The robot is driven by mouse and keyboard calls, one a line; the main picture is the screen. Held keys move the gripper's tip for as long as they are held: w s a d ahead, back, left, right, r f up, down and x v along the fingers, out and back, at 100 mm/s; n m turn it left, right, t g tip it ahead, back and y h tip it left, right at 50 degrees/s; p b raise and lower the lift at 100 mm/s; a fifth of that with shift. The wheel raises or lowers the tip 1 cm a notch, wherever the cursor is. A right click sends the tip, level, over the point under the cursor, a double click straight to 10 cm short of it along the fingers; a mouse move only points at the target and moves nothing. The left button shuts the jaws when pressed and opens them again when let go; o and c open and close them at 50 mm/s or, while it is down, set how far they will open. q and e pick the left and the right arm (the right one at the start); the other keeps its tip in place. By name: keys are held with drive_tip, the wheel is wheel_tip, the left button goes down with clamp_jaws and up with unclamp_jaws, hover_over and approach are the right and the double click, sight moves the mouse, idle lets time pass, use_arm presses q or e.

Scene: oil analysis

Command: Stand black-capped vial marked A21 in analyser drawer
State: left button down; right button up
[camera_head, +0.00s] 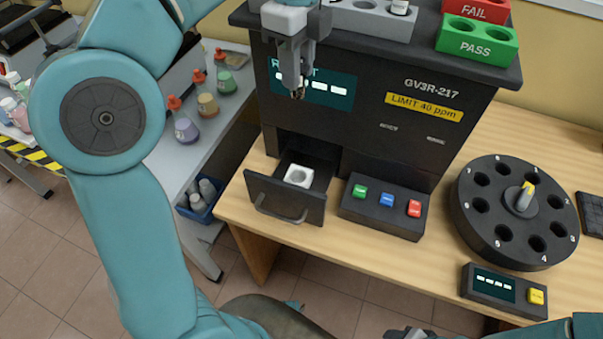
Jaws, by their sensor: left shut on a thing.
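My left gripper (298,90) hangs in front of the upper left of the dark analyser (370,125), before its screen. It is shut on a small dark and amber vial (298,95). The fingers hide most of it, and I cannot read its mark or see its cap clearly. The analyser drawer (290,208) is pulled out, below the gripper and apart from it. Inside it is a white holder (298,176) with an empty round socket. My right gripper (410,333) is barely in view at the bottom edge, and its jaws cannot be made out.
A button box (384,208) stands right of the drawer. A dark carousel (515,213) and a small display box (503,291) are farther right. On top of the analyser are a grey rack (372,20), a green PASS block (477,40) and a red FAIL block (480,10).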

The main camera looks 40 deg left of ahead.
use_arm(q)
drive_tip(key=b, duration=0.7)
approach(298, 168)
drive_tip(key=s+d+f, duration=0.1)
drive_tip(key=s+f, duration=0.1)
drive_tip(key=shift+w+d+f+b, duration=0.1)
drive_tip(key=shift+f+b, duration=0.15)
drive_tip(key=shift+f, duration=0.9)
drive_tip(key=shift+d+f+b, duration=0.1)
drive_tip(key=shift+f+b, duration=0.1)
drive_tip(key=shift+f, duration=0.95)
drive_tip(key=shift+f, duration=0.1)
drive_tip(key=c, duration=0.8)
unclamp_jaws()
drive_tip(key=shift+c, duration=0.2)
wheel_tip(298, 168, up, 12)
drive_tip(key=p, duration=0.3)
